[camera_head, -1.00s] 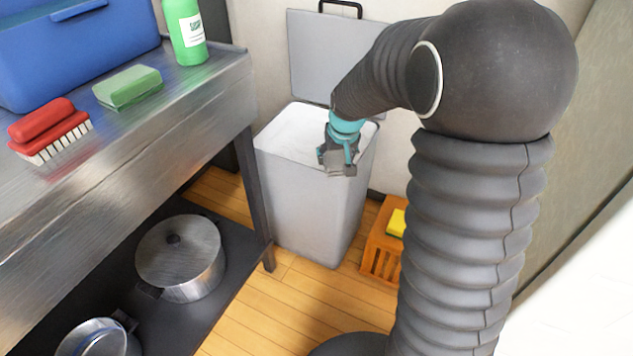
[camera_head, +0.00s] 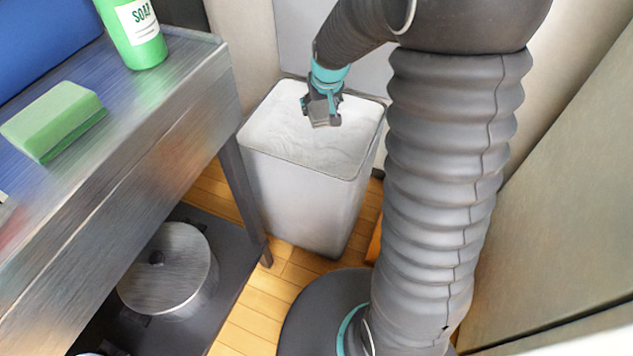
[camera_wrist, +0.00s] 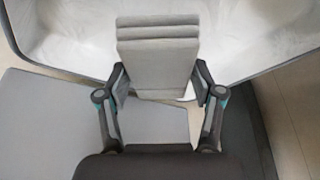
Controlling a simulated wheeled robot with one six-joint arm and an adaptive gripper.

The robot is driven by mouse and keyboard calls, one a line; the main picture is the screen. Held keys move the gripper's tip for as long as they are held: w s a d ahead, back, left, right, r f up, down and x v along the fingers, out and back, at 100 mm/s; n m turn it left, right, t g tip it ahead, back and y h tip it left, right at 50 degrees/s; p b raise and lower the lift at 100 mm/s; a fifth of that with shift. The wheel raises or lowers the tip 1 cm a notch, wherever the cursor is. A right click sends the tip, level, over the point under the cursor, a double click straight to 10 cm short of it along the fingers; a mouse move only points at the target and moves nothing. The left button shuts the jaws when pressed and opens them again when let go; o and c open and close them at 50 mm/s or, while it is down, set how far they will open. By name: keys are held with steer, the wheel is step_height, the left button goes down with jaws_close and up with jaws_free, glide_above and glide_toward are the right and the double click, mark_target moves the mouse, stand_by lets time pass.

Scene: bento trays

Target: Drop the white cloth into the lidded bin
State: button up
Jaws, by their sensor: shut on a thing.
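My gripper (camera_head: 322,104) is over the open mouth of the bin, toward its back. It is shut on the white cloth, a folded, layered, pale grey-white block, which fills the space between the fingers in the wrist view (camera_wrist: 158,58). In the head view only a small part of the cloth shows below the fingers. The bin (camera_head: 300,195) is tall and light grey, with a white, wrinkled inside. Its lid (camera_head: 300,40) stands open behind it, and also shows in the wrist view (camera_wrist: 95,125). The height of the cloth above the rim is hard to tell.
A steel counter (camera_head: 150,130) stands at left with a green sponge (camera_head: 55,120), a soap bottle (camera_head: 135,35) and a blue container (camera_head: 45,40). A pot (camera_head: 170,270) sits on the shelf below. A wall is close at right.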

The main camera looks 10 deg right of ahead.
steer(key=shift+f+b, duration=0.4)
steer(key=shift+f, duration=0.9)
steer(key=o, duration=1.3)
steer(key=v, duration=1.2)
steer(key=shift+s, duration=0.1)
